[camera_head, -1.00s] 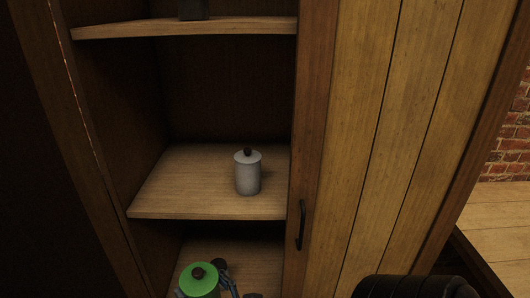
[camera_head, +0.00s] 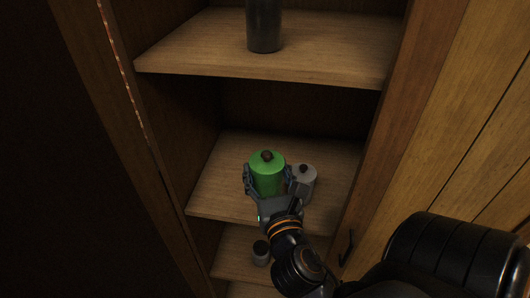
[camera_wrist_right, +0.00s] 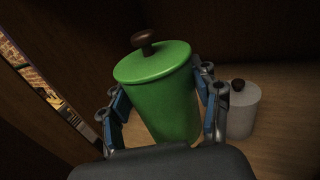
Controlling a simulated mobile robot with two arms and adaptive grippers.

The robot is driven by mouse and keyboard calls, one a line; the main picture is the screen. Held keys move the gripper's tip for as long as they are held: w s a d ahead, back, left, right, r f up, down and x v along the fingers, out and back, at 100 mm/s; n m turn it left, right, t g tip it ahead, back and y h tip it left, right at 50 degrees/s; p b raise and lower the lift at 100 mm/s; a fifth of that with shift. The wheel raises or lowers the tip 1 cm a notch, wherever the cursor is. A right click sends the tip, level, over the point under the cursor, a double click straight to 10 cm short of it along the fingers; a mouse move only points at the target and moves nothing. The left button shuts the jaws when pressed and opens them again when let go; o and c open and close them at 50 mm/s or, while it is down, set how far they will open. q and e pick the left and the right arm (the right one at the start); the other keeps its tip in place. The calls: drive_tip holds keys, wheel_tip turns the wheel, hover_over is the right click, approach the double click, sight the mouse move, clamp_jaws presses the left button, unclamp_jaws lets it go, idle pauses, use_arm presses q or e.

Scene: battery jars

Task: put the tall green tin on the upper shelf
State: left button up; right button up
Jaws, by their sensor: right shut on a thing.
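The green tin (camera_head: 267,174) has a green lid with a dark brown knob. My right gripper (camera_head: 268,182) is shut on it, one finger on each side. In the right wrist view the tin (camera_wrist_right: 163,98) stands between the fingers of the gripper (camera_wrist_right: 165,112) and looks slightly tilted. The tin is at the middle shelf (camera_head: 225,202); I cannot tell whether its base touches the board. The upper shelf (camera_head: 330,62) is above it, with a dark canister (camera_head: 264,27) on it. My left gripper is not in view.
A white-grey jar (camera_head: 306,182) with a brown knob stands close to the right of the tin; it also shows in the right wrist view (camera_wrist_right: 243,112). A small dark-lidded jar (camera_head: 261,254) is on the lower shelf. The upper shelf has free room beside the canister.

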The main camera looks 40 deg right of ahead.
drive_tip(key=shift+w+d+f+b, duration=0.45)
drive_tip(key=shift+w+f+b, duration=1.05)
drive_tip(key=shift+w+f, duration=0.65)
drive_tip(key=shift+w+d+f+b, duration=0.5)
drive_tip(key=shift+w+f+b, duration=0.95)
drive_tip(key=shift+w+f, duration=0.7)
drive_tip(key=shift+w+d+f+b, duration=0.45)
drive_tip(key=shift+w+f+b, duration=1.05)
drive_tip(key=shift+w+f, duration=0.65)
drive_tip(key=shift+w, duration=0.1)
drive_tip(key=o, duration=1.2)
drive_tip(key=shift+f, duration=0.1)
